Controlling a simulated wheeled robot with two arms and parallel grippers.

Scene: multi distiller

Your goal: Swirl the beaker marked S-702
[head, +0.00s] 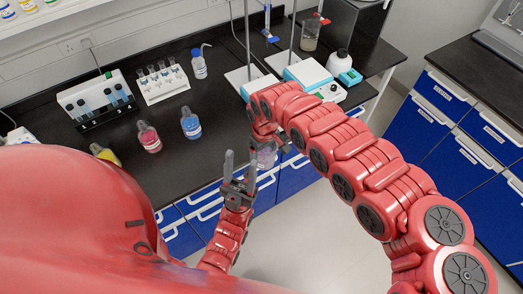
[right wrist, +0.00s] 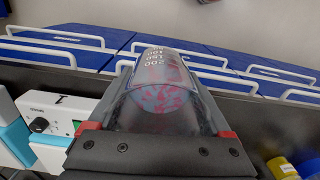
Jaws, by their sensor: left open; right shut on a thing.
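My right gripper (head: 274,136) is shut on a clear glass beaker (right wrist: 165,85) with white graduation marks. The beaker has pinkish-red and blue tints seen through its glass, and it looks tilted in the right wrist view. In the head view the beaker (head: 266,156) is partly hidden by the grippers, held off the bench near its front edge. I cannot read an S-702 label on it. My left gripper (head: 241,168) is open and empty, fingers pointing up, just left of the beaker and apart from it.
White-and-teal stirrers (head: 308,73) stand behind my right arm. Blue drawers (head: 415,130) are at right.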

